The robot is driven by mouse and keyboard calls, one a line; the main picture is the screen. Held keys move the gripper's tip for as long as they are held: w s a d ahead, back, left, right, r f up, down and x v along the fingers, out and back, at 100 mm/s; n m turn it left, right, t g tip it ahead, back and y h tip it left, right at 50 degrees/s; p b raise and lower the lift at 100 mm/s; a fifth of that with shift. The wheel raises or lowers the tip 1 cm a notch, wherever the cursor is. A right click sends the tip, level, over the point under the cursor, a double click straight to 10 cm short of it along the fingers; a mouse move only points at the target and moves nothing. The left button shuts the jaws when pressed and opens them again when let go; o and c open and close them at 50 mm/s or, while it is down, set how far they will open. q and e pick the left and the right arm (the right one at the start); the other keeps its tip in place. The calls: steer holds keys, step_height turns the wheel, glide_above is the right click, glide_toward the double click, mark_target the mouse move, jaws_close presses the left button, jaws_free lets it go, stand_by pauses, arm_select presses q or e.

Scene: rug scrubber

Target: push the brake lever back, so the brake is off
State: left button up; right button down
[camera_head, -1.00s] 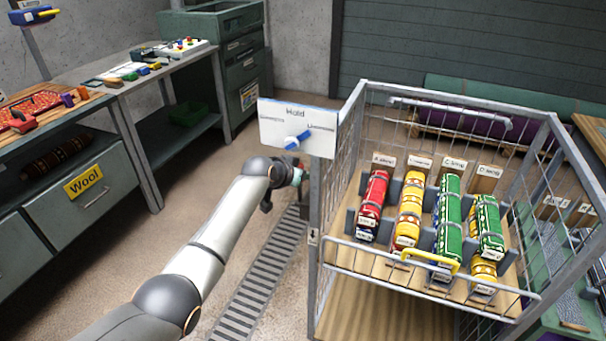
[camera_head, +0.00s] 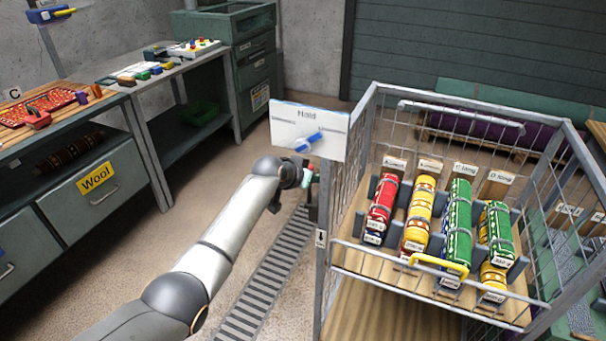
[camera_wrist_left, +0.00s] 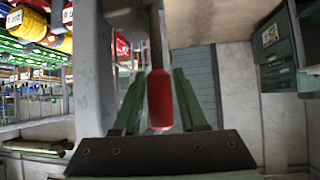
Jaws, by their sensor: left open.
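The brake lever shows in the left wrist view as a red grip (camera_wrist_left: 160,100) on a dark rod that runs up out of frame. My left gripper (camera_wrist_left: 158,74) is open, with one green finger on each side of the red grip. I cannot tell whether either finger touches it. In the head view my left gripper (camera_head: 307,180) is small and partly hidden, beside the cart's left post below a white sign (camera_head: 310,128) reading "Hold". A blue pointer (camera_head: 309,142) sits on the sign, tilted up to the right. My right gripper is not in view.
The wire cart (camera_head: 368,135) holds red, yellow and green rolls (camera_head: 458,215) on its upper shelf and has a yellow handle (camera_head: 440,264) in front. A floor grate (camera_head: 262,285) runs beside it. Workbenches (camera_head: 150,85) stand at the left, with open floor between.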

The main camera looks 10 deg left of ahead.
arm_select(q)
steer(key=shift+v, duration=0.8)
steer(key=p+v, duration=0.1)
steer(key=v, duration=0.9)
steer(key=shift+s+r, duration=0.15)
steer(key=shift+s, duration=0.05)
steer(key=shift+a, duration=0.15)
